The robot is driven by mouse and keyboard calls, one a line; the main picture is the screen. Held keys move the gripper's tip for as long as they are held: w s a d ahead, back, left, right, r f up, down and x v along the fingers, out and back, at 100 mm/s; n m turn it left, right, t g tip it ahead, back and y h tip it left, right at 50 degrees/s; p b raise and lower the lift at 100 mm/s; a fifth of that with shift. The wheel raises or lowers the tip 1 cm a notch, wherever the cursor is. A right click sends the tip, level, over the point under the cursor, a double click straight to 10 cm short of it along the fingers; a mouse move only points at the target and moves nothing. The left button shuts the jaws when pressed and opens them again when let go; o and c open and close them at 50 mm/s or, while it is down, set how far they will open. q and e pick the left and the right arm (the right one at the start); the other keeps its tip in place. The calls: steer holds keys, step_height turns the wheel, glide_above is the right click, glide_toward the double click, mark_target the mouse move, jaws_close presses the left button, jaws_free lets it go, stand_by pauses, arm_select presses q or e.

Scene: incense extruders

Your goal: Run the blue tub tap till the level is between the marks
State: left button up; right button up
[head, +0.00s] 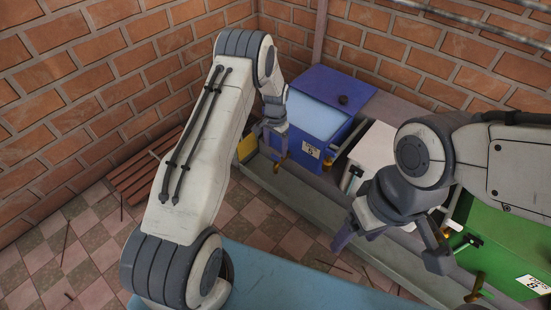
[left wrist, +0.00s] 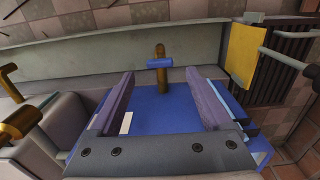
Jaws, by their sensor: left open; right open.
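My right gripper (head: 388,248) is open and empty, in front of the white tub.
A white tub (head: 371,151) stands right of the blue one, and a green tub (head: 508,240) stands at the far right. A grey trough (head: 300,191) runs along the fronts. A yellow piece (left wrist: 244,52) hangs beside a dark slatted rack. Brick walls close the corner.

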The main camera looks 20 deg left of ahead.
mark_target(276, 156)
arm_select(q)
step_height(276, 156, down, 4)
steer(key=shift+f+b, duration=0.25)
steer(key=shift+b, duration=0.65)
jaws_close()
steer(key=n+p, duration=0.3)
steer(key=shift+r, duration=0.25)
steer(key=shift+f+n+p, duration=0.25)
steer(key=shift+n+p, duration=0.3)
steer(key=shift+n, duration=0.35)
jaws_free()
